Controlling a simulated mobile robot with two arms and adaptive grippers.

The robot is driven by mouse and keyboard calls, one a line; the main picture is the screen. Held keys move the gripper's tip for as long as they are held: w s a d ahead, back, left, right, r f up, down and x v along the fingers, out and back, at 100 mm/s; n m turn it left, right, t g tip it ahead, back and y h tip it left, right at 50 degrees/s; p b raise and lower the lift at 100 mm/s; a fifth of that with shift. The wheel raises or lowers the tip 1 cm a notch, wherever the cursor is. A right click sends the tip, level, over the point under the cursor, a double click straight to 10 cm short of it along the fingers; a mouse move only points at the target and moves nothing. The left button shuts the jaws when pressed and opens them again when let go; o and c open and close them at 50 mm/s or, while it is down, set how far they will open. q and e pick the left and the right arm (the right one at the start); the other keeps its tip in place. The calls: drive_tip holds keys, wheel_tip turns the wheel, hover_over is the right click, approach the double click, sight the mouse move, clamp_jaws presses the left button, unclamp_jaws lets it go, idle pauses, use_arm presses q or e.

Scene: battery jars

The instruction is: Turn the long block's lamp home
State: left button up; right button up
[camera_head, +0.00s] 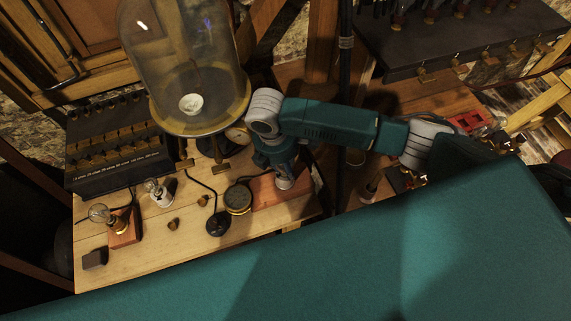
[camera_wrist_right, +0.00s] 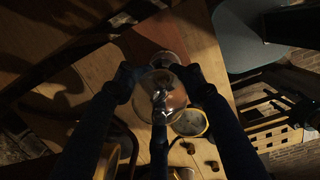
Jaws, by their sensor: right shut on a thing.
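The long block (camera_head: 267,192) is a reddish-brown wooden slab on the bench. It also shows in the right wrist view (camera_wrist_right: 154,32). My right gripper (camera_head: 284,180) reaches down over it from above. In the right wrist view its dark fingers (camera_wrist_right: 161,82) are closed on both sides of a clear glass lamp (camera_wrist_right: 160,98). The lamp stands over the block, with a round base beyond the glass. How far its base is seated cannot be seen. My left gripper is not in view.
A brass-rimmed round dial (camera_head: 237,199) and a black round piece (camera_head: 218,224) stand just left of the block. A smaller block with a lamp (camera_head: 124,228), a white-based lamp (camera_head: 160,194) and a large glass dome (camera_head: 185,65) are further left.

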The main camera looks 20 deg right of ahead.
drive_tip(key=m, duration=0.4)
drive_tip(key=shift+g, duration=0.3)
drive_tip(key=o, duration=1.5)
drive_tip(key=shift+r, duration=0.1)
drive_tip(key=r, duration=0.4)
drive_tip(key=a+r, duration=0.1)
drive_tip(key=r, duration=0.2)
drive_tip(key=a+r, duration=0.1)
drive_tip(key=r, duration=0.3)
drive_tip(key=shift+w+r, duration=0.2)
drive_tip(key=shift+r, duration=0.1)
